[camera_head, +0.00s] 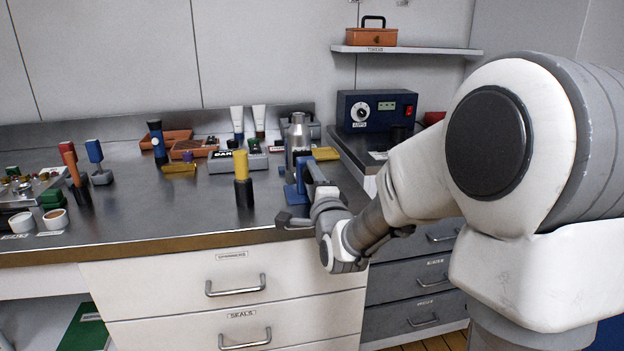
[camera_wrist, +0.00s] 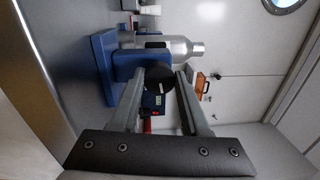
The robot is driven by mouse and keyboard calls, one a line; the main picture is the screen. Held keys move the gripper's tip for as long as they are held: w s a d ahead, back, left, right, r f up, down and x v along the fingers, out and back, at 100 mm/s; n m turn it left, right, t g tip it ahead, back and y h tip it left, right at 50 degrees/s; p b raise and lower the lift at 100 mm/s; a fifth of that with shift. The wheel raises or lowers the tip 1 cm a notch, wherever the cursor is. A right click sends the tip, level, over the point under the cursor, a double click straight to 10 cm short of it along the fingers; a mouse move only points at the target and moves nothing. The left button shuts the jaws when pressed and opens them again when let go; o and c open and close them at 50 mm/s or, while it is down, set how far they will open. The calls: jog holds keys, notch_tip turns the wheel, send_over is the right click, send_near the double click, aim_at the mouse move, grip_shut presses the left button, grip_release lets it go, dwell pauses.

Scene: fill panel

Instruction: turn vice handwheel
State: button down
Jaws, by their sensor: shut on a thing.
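The blue vice (camera_head: 298,186) stands near the front edge of the steel bench in the head view, left of my wrist. In the wrist view its blue body (camera_wrist: 104,62) fills the upper left. Its dark round handwheel (camera_wrist: 157,80) faces my wrist camera. My gripper (camera_wrist: 161,84) has one finger on each side of the handwheel and is shut on it. In the head view my gripper (camera_head: 304,198) is at the vice's right front, and the handwheel is hidden there.
A grey tray (camera_head: 226,165) and a yellow block (camera_head: 325,154) lie further back. Drawers with handles (camera_head: 235,286) are below.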

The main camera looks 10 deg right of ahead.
jog(key=shift+c, duration=2.1)
grip_release()
jog(key=shift+s, duration=0.1)
